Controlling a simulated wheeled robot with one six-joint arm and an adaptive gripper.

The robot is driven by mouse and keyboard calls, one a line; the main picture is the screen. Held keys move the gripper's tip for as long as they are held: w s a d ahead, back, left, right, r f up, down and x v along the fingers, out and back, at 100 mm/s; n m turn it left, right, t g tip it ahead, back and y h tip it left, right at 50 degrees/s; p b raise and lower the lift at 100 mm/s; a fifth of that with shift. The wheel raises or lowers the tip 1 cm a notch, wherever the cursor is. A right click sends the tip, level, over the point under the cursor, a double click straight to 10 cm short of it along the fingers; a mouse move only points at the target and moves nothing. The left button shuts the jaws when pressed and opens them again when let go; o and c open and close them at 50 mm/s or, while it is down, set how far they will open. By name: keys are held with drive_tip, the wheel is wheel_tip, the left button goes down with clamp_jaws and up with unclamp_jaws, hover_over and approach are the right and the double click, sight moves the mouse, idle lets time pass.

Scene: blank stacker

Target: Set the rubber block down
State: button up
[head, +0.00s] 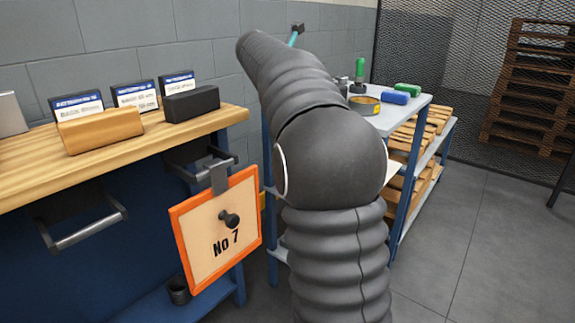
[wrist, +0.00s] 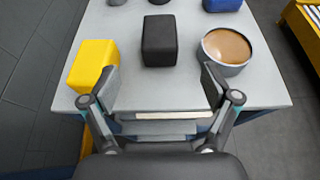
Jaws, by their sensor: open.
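A black block (wrist: 159,42), which looks like the rubber block, rests on the grey tabletop (wrist: 160,88) in the wrist view. My gripper (wrist: 158,82) is open and empty, its fingers spread on the near side of this block. The block lies beyond the fingertips, roughly centred between them and apart from both. In the head view my arm hides my gripper and this block. Another black block (head: 192,103) lies on the wooden bench at the left.
A yellow block (wrist: 94,65) is by the left finger and a round tin (wrist: 226,50) by the right one. A blue block (wrist: 222,5) is farther back. The bench holds a brown block (head: 100,130) and cards. An orange-framed sign (head: 205,250) hangs in front.

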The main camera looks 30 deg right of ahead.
drive_tip(key=s+a+f+m+y, duration=0.6)
drive_tip(key=s+a+f+m, duration=0.5)
drive_tip(key=s, duration=0.7)
drive_tip(key=s+a+f+m+y, duration=0.6)
drive_tip(key=s+a+f+m, duration=0.5)
drive_tip(key=s+a+f, duration=0.4)
drive_tip(key=s+a, duration=0.3)
drive_tip(key=a, duration=0.2)
drive_tip(key=shift+m+y, duration=0.3)
drive_tip(key=shift+s+d, duration=0.1)
